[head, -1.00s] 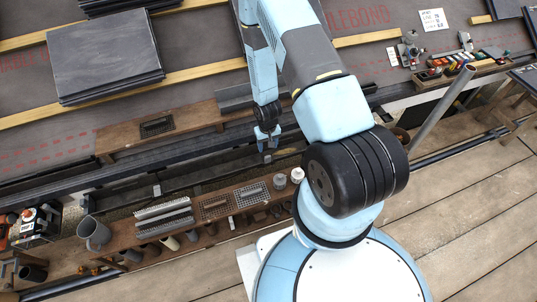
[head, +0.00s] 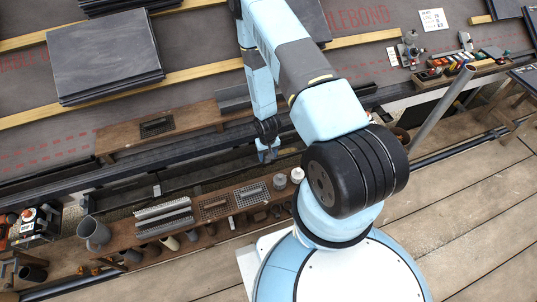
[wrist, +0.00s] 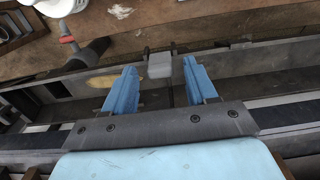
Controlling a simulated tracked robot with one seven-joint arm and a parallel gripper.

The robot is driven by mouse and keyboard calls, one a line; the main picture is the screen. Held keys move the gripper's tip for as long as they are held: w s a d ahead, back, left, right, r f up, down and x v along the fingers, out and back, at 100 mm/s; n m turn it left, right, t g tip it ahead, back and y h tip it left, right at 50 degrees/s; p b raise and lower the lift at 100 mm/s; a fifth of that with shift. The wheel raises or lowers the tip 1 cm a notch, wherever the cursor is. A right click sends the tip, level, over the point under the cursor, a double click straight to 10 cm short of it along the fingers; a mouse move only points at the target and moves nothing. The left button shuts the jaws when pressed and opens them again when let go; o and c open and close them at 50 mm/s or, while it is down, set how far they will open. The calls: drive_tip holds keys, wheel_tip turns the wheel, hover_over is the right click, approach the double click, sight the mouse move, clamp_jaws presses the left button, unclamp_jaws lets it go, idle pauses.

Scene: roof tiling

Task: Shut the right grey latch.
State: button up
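My gripper (wrist: 160,68) is open in the wrist view, its two blue fingers spread apart. A small light grey block on a dark bracket, which looks like the right grey latch (wrist: 159,66), shows between the fingertips, nearer the right finger. I cannot tell whether that finger touches it. In the head view my gripper (head: 268,153) points down at the long dark gutter channel, and its fingers hide the right latch. Another small grey latch (head: 156,189) shows farther left on the channel.
A wooden shelf (head: 225,187) with metal grates, cups and a grey mug (head: 93,232) runs along the near side of the channel. A wooden plank (head: 185,122) lies on the far side. Slate tiles (head: 105,55) are stacked on the roof.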

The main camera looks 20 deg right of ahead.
drive_tip(key=c, duration=0.9)
drive_tip(key=shift+d, duration=0.25)
drive_tip(key=shift+c, duration=0.6)
drive_tip(key=shift+a, duration=0.1)
drive_tip(key=shift+w+a+g, duration=0.1)
drive_tip(key=shift+w+g, duration=0.1)
drive_tip(key=shift+g, duration=0.1)
drive_tip(key=shift+w+f+g, duration=0.2)
drive_tip(key=shift+w+g, duration=0.6)
drive_tip(key=shift+g, duration=0.5)
drive_tip(key=shift+w+f+g, duration=0.2)
drive_tip(key=shift+w+g, duration=0.55)
drive_tip(key=shift+g, duration=0.55)
drive_tip(key=o, duration=1.1)
drive_tip(key=shift+c, duration=0.2)
